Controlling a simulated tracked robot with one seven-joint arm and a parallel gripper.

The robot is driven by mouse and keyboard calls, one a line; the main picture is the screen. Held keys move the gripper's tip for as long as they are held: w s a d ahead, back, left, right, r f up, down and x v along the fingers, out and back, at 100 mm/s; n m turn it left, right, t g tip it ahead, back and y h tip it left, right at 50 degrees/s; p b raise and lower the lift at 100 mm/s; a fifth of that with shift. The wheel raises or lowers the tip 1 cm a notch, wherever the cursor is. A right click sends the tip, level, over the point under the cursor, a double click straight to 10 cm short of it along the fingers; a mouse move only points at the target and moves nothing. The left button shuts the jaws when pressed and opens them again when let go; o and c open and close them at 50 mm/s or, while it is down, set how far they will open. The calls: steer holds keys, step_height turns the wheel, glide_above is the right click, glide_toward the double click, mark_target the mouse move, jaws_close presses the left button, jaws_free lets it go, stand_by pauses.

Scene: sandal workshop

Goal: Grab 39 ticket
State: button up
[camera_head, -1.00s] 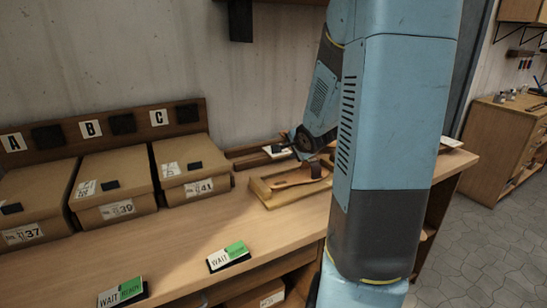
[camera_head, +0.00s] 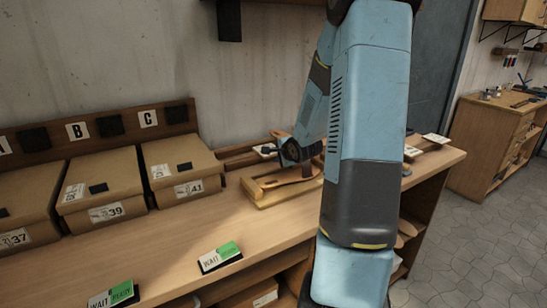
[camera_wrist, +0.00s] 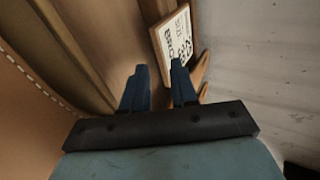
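A small white printed card (camera_wrist: 175,38) stands in a wooden holder ahead of my gripper in the wrist view. Its number is not legible, so I cannot tell whether it is the 39 ticket. A white card also shows in the head view (camera_head: 265,149), on the rack at the back of the bench. My gripper (camera_wrist: 158,72) is open, its two blue fingers apart, with nothing visible between them. The card lies just beyond the fingertips, nearer the right finger. In the head view my gripper (camera_head: 290,152) is beside the rack, its fingertips unclear.
Cardboard boxes labelled 37 (camera_head: 22,222), 39 (camera_head: 102,190) and 41 (camera_head: 182,168) stand left on the bench. A wooden tray (camera_head: 262,197) lies below my gripper. Two WAIT/READY signs (camera_head: 220,256) (camera_head: 113,295) lie near the front edge. The wall is close behind.

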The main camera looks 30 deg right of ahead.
mark_target(273, 155)
steer(key=shift+x, duration=1.7)
jaws_close()
steer(key=shift+r, duration=0.1)
steer(key=shift+r, duration=1.2)
steer(key=f+v, duration=0.1)
steer(key=v, duration=0.3)
steer(key=s+v, duration=0.1)
steer(key=v, duration=0.4)
steer(key=f+v, duration=0.1)
steer(key=v, duration=0.4)
steer(key=shift+s+f, duration=0.2)
steer(key=shift+s, duration=0.35)
